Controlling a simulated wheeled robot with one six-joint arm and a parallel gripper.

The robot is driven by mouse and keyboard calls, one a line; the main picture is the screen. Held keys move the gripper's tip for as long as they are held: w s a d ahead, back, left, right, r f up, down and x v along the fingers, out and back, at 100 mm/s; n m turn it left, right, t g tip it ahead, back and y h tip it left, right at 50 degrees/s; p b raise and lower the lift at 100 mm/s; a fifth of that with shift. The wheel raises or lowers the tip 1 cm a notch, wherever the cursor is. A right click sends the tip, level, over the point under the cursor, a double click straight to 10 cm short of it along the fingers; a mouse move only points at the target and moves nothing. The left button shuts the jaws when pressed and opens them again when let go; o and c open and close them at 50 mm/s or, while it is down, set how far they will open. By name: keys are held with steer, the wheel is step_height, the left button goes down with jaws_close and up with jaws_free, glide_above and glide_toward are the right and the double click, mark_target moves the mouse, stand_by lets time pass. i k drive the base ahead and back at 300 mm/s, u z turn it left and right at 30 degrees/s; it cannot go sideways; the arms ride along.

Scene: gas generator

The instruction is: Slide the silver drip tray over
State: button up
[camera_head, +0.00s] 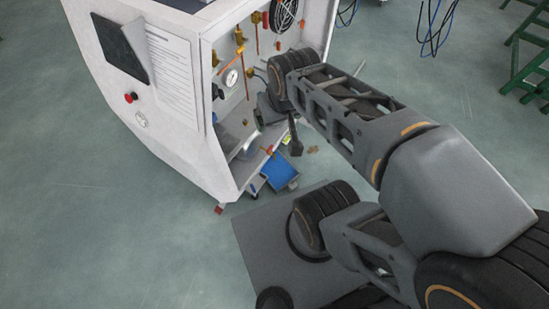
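A silver-grey, tray-like piece (246,147) shows low inside the open side of the white cabinet, partly covered by the cabinet's front edge. I take it to be the silver drip tray, but it is small and its outline is unclear. My gripper (263,115) is at the end of my arm, at the cabinet's opening, just above and right of this piece. Its fingers are small, dark and partly hidden by my wrist. I cannot tell whether they are open or shut, or whether they touch the tray.
The white cabinet (170,150) holds brass valves, copper pipes and a round gauge (231,78). A blue tray (279,172) lies low beside the opening. Green steps (525,60) and blue cables (434,30) are at the upper right. The floor at left is clear.

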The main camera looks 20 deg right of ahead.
mark_target(280, 173)
steer(key=k, duration=0.5)
steer(key=u, duration=0.85)
steer(key=i, duration=0.9)
steer(key=z, duration=1.75)
